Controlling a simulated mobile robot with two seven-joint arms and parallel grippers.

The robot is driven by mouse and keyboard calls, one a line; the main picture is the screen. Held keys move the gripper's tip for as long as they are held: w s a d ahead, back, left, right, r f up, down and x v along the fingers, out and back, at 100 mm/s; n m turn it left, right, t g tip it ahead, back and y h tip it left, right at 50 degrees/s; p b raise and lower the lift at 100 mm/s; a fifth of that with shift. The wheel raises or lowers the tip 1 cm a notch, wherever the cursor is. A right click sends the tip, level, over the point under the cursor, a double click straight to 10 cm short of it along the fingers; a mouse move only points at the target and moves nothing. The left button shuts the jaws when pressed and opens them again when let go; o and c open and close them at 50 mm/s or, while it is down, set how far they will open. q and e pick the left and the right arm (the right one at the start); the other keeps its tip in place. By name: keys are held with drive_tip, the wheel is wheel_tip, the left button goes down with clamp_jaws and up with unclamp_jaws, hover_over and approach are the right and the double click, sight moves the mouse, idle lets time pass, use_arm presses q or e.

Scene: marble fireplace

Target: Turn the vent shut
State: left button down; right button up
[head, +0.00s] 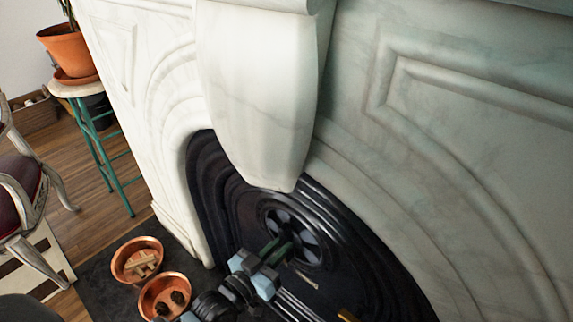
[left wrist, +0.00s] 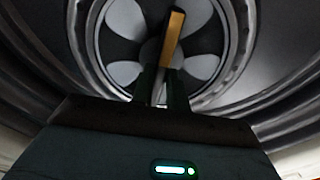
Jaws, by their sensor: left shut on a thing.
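The round dark vent (head: 312,246) is set in the black iron fireplace front, under the marble keystone. In the left wrist view, the vent (left wrist: 124,18) shows several pale petal-shaped areas around its hub. A narrow brass-coloured handle (left wrist: 174,36) stands across the hub. My left gripper (head: 284,245) reaches the vent's middle from below in the head view. Its two dark fingers (left wrist: 163,84) are shut on the handle's lower end in the left wrist view. In the head view the fingers hide the handle. My right gripper is not in view.
The pale marble keystone (head: 262,90) juts out just above the vent. Two copper bowls, one with wooden pieces (head: 121,258) and one with dark cones (head: 150,307), stand on the dark hearth at left. A stool (head: 84,88) with a potted plant (head: 66,48) and a chair (head: 22,190) stand farther left.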

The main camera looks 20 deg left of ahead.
use_arm(q)
drive_tip(key=shift+d+f+m+p, duration=0.15)
drive_tip(key=shift+m+p, duration=0.6)
drive_tip(key=shift+m, duration=0.55)
drive_tip(key=shift+d+r+m+p, duration=0.15)
drive_tip(key=shift+m+p, duration=0.55)
drive_tip(key=shift+m, duration=0.6)
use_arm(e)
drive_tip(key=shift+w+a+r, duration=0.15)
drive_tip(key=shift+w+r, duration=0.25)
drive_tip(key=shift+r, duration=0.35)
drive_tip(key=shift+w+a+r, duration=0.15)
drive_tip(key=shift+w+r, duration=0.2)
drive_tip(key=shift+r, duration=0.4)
use_arm(q)
drive_tip(key=shift+f, duration=0.1)
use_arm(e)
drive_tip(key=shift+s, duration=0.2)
use_arm(q)
drive_tip(key=c, duration=1.4)
unclamp_jaws()
drive_tip(key=shift+a, duration=0.1)
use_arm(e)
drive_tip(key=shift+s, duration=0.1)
